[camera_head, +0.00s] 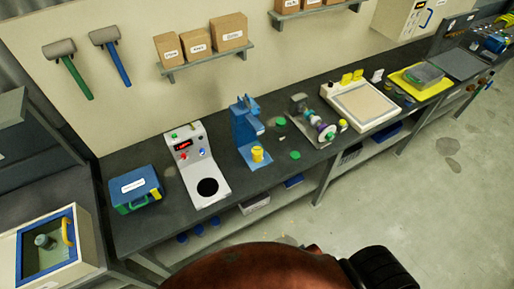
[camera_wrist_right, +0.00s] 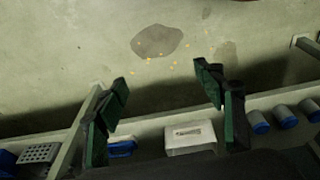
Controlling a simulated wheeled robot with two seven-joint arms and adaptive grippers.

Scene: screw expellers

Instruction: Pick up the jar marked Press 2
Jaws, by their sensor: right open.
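I cannot read a Press 2 mark on any jar. Several blue-lidded jars (camera_head: 198,229) stand on the shelf under the bench in the head view. They also show as pale jars with blue ends (camera_wrist_right: 284,116) at the right of the right wrist view. Another jar (camera_head: 44,241) sits inside a blue-framed cabinet at lower left. My right gripper (camera_wrist_right: 164,88) is open, with nothing between its green-padded fingers; the floor and shelf edge show behind them. The jars lie to the right of its fingers in that view. My left gripper is not in view.
The dark bench (camera_head: 228,200) carries a blue case (camera_head: 135,187), a white device with a red display (camera_head: 191,165), a blue press (camera_head: 245,125) and a small screw machine (camera_head: 316,127). A white labelled box (camera_wrist_right: 190,137) is on the lower shelf. The floor (camera_head: 440,180) at right is open.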

